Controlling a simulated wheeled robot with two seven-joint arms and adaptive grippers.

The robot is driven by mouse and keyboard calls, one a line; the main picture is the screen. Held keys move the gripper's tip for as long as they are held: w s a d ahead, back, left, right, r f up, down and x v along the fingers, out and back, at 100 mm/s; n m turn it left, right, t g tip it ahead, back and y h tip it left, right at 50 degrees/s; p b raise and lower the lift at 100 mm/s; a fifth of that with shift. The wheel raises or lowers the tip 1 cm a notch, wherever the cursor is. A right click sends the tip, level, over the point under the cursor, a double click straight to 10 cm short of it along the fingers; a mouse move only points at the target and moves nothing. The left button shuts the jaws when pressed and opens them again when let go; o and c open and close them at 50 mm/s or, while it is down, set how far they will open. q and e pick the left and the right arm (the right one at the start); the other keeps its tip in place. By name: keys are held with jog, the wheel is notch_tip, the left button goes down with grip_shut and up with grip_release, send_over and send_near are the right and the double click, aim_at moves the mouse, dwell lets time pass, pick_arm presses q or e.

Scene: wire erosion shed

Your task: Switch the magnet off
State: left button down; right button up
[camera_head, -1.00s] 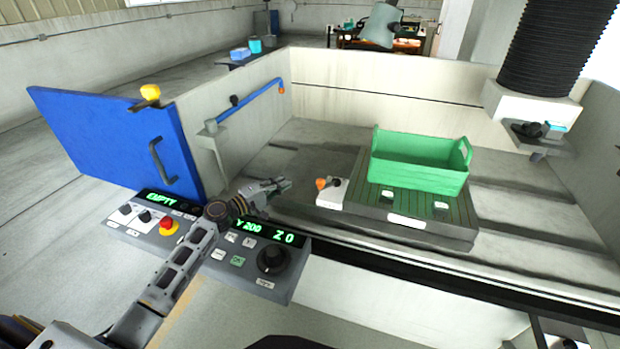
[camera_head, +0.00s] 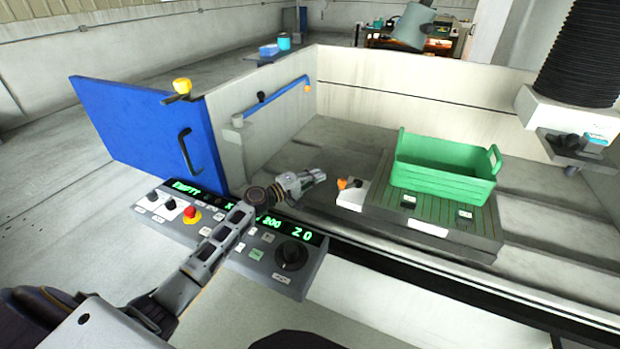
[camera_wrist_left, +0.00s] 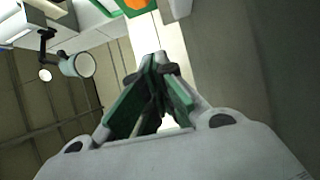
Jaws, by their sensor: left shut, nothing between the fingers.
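The magnet (camera_head: 470,238) is a dark green, slatted plate inside the tank in the head view. A small white block at its left end carries an orange-tipped switch lever (camera_head: 342,184). My left gripper (camera_head: 322,175) is just left of the lever, slightly higher in the picture, shut and empty, with a small gap between them. In the left wrist view, the closed fingers (camera_wrist_left: 156,72) point toward an orange part at the top edge, probably the lever, cut off by the frame. My right gripper is not in view.
A green crate (camera_head: 440,180) stands on the magnet. A control panel (camera_head: 250,262) with a red stop button (camera_head: 191,213) lies below my left arm. A blue door (camera_head: 140,130) stands open at left. A black bellows column (camera_head: 585,55) hangs at right.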

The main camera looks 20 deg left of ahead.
pick_arm(q)
jog(key=shift+x, duration=1.7)
jog(key=shift+w+d, duration=0.3)
jog(key=shift+w, duration=0.25)
jog(key=shift+s+d+p, duration=0.3)
jog(key=shift+d+p, duration=0.05)
jog(key=shift+p, duration=0.05)
jog(key=shift+s+d+p, duration=0.35)
jog(key=shift+s+d, duration=0.15)
jog(key=shift+s, duration=0.25)
jog(key=shift+s+d, duration=0.4)
jog(key=shift+s, duration=0.05)
jog(key=shift+s+d, duration=0.1)
jog(key=shift+s+y+p, duration=0.1)
jog(key=shift+y+p, duration=0.2)
jog(key=shift+p, duration=0.15)
jog(key=shift+t, duration=0.3)
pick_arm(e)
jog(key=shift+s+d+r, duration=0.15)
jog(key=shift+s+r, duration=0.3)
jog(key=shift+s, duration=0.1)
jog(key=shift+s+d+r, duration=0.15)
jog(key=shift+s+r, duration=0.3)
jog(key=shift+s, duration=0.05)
pick_arm(q)
jog(key=shift+s+n, duration=0.1)
jog(key=shift+n, duration=0.2)
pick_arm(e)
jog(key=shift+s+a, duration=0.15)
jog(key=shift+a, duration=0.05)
